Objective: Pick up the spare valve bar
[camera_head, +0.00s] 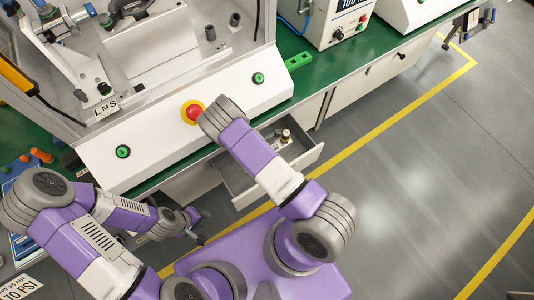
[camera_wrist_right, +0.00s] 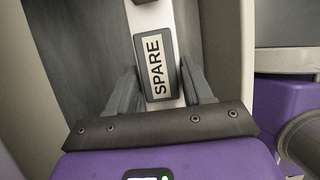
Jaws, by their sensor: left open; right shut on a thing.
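The spare valve bar (camera_wrist_right: 156,62) is a dark grey block with a white label reading SPARE. In the right wrist view it stands between the two fingers of my right gripper (camera_wrist_right: 160,88), which is shut on it. A pale strip runs behind the bar. In the head view my right arm covers the right gripper and the bar. My left gripper (camera_head: 199,226) is open and empty, low in front of the bench at the lower left.
An open drawer (camera_head: 308,160) sticks out below the green bench, partly under my right arm, with small fittings (camera_head: 285,137) inside. A press panel with a red button (camera_head: 193,112) stands above it. A green block (camera_head: 298,61) lies on the bench. Floor at right is clear.

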